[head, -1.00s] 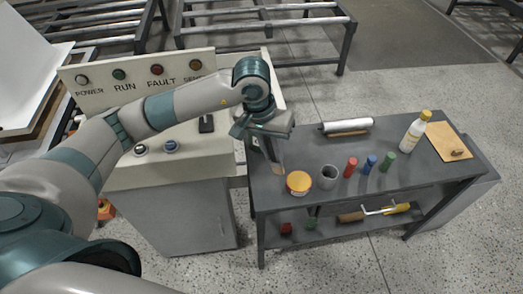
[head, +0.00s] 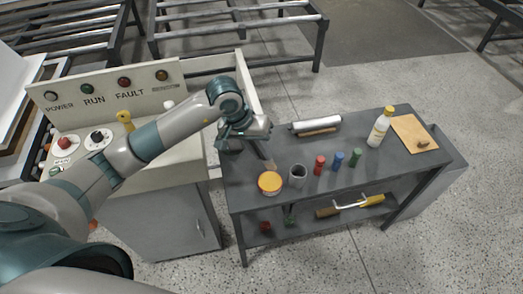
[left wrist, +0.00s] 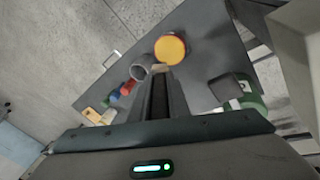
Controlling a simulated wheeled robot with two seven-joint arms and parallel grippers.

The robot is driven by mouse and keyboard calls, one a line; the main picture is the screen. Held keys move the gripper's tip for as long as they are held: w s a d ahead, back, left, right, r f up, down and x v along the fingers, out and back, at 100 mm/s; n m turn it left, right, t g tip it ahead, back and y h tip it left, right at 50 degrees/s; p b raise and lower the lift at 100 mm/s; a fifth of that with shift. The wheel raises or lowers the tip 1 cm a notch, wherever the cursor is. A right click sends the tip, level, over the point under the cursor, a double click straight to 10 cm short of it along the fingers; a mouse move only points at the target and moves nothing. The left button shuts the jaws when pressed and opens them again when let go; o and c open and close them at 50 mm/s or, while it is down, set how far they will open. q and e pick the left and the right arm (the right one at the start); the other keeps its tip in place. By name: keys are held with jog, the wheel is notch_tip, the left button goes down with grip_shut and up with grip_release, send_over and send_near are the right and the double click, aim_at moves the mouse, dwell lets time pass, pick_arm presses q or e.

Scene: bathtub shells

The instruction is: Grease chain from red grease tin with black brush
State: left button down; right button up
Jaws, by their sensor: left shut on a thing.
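The red grease tin (head: 270,184), with a yellow-orange top, stands near the table's front left corner and shows in the left wrist view (left wrist: 170,49). My left gripper (head: 261,150) hangs just behind and above it, shut on a slim dark thing with a tan tip, which looks like the black brush (head: 270,165). The tan tip also shows beyond the fingers in the left wrist view (left wrist: 160,68). I cannot tell whether the tip touches the table or tin. Much of the brush is hidden by the gripper. I cannot make out a chain. My right gripper is not in view.
A grey cup (head: 297,177) stands right of the tin, then red (head: 319,165), blue (head: 339,160) and green (head: 355,158) cylinders. A white bottle (head: 379,128) and tan board (head: 413,133) are farther right. A control panel (head: 105,100) borders the table's left.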

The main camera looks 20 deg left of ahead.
pick_arm(q)
jog(key=shift+f, duration=0.15)
jog(key=shift+f+b, duration=0.45)
jog(key=shift+f, duration=2.35)
jog(key=shift+f+b, duration=0.6)
jog(key=shift+b, duration=0.1)
jog(key=shift+s+f+b, duration=0.15)
jog(key=shift+s+b, duration=0.05)
jog(key=shift+b, duration=0.35)
dwell(2.4)
jog(key=shift+w+r+p, duration=0.15)
jog(key=shift+r+p, duration=0.65)
jog(key=shift+r, duration=2.85)
